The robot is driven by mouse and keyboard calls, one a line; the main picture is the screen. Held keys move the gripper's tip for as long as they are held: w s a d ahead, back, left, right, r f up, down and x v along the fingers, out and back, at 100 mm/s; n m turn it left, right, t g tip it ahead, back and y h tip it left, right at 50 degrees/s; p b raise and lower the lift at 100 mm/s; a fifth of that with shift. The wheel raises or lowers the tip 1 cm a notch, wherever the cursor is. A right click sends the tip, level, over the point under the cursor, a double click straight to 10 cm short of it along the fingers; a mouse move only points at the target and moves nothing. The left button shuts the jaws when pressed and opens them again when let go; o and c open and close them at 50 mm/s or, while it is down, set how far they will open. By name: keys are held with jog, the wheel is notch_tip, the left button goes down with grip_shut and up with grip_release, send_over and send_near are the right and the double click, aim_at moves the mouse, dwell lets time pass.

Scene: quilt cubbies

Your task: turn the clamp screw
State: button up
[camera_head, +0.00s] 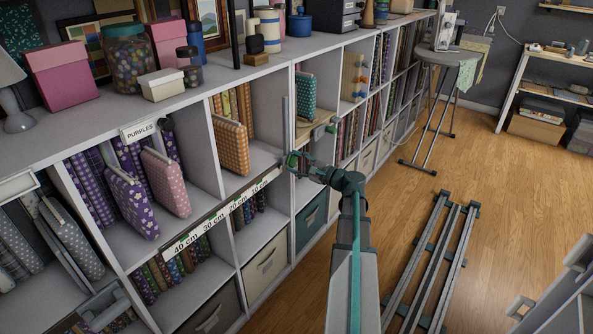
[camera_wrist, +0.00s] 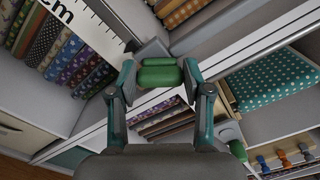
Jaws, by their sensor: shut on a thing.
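My gripper (camera_head: 298,161) is at the front of the cubby shelf, by an upright divider near the end of the measuring strip. In the wrist view its two fingers (camera_wrist: 160,75) stand on either side of a green rounded handle (camera_wrist: 160,73), which appears to be the clamp screw's handle, and are shut on it. A grey block (camera_wrist: 152,49) sits just beyond the handle. A long pale bar (camera_wrist: 255,55) runs off to the right. In the head view my gripper mostly hides the handle, and the screw's thread cannot be made out.
The measuring strip (camera_head: 222,212) runs along the shelf edge. Folded quilts fill the cubbies, including an orange one (camera_head: 231,146) and a teal dotted one (camera_wrist: 276,80). A second green knob (camera_wrist: 238,150) is at lower right. A stool (camera_head: 440,60) stands behind; grey rails (camera_head: 433,260) lie on the floor.

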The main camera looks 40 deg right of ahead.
jog(key=n+b, duration=0.5)
jog(key=shift+f, duration=0.3)
jog(key=shift+r+n+b, duration=0.1)
jog(key=shift+n+b, duration=0.8)
jog(key=shift+n, duration=0.2)
jog(key=o, duration=1.2)
jog(key=shift+c, duration=0.2)
jog(key=shift+s, duration=0.1)
jog(key=v, duration=1.2)
